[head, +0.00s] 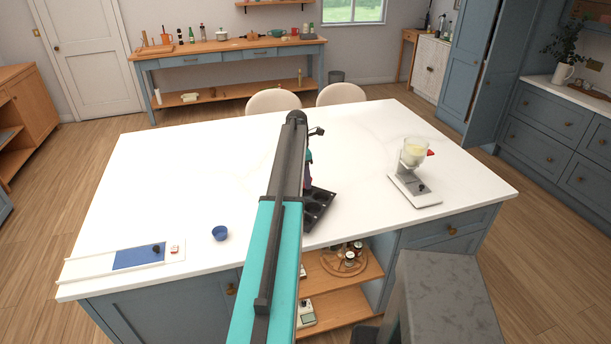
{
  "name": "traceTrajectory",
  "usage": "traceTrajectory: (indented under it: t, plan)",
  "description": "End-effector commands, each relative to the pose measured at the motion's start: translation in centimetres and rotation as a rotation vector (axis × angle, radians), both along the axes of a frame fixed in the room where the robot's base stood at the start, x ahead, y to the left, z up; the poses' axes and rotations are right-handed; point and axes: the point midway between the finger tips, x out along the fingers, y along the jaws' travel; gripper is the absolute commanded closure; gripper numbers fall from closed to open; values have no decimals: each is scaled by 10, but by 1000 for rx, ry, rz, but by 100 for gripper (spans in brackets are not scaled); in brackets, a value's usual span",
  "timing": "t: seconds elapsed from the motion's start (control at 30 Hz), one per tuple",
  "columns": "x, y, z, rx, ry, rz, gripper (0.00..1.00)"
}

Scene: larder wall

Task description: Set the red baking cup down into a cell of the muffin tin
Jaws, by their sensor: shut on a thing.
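The dark muffin tin (319,207) lies on the white island top near its front edge. My arm covers its left part, and the cells that show look empty. My gripper (308,183) shows only as a narrow sliver beside my arm, at the tin's far left side. It is shut, but its fingertips and the thing between them are hidden behind my arm. I cannot tell the gripper's height above the tin.
A blue cup (220,233) stands left of my arm. A white board with a blue panel (139,256) lies at the front left. A white appliance with a clear bowl (415,187) stands right of the tin. Two chairs (273,101) are behind the island. The island's left middle is clear.

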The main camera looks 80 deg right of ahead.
Motion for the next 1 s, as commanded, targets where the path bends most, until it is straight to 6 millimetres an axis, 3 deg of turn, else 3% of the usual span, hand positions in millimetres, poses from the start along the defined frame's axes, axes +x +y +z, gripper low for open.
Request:
traceTrajectory:
  t: [1.0]
  plan:
    - [-1,2,-59,7,0,-2,78]
